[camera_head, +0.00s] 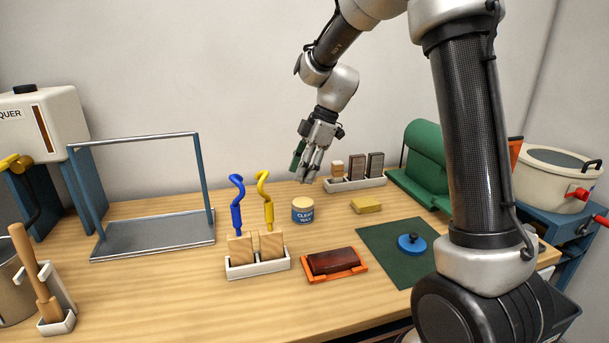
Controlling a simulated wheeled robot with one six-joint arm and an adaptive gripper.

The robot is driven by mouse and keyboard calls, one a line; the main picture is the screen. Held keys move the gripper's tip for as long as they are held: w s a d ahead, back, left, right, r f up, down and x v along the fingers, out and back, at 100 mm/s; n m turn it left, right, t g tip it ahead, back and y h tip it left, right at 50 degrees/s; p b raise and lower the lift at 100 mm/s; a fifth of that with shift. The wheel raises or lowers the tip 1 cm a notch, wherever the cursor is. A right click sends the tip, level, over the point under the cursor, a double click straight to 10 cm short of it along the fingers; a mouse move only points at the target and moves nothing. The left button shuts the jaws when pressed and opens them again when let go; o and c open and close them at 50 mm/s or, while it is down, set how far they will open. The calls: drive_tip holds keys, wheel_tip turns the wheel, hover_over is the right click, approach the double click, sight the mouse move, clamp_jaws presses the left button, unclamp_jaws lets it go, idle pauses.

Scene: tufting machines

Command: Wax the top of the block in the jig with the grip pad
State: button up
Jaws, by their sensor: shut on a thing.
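The block (332,260), dark reddish brown and glossy, lies in an orange jig (337,276) at the front middle of the table. My gripper (309,172) is up in the air behind the wax tin, well away from the jig and apart from the block. It is shut on a small dark green pad (298,154), which shows at its left side and is mostly hidden by the fingers. A tin marked "CLEAR WAX" (303,210) stands on the table below my gripper; its top looks pale.
A white rack (357,185) with several small blocks stands at the back. A yellow sponge (366,205) lies near the tin. A blue knob disc (411,244) sits on a green mat (385,270). Blue and yellow hooked tools stand in a white holder (258,269) left of the jig.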

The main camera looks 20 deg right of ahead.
sight(295, 203)
drive_tip(key=shift+a, duration=0.35)
drive_tip(key=shift+a+f, duration=0.1)
drive_tip(key=shift+f, duration=2.8)
drive_tip(key=shift+s+f, duration=0.1)
drive_tip(key=shift+f, duration=0.45)
drive_tip(key=shift+r, duration=0.15)
drive_tip(key=shift+r, duration=3.4)
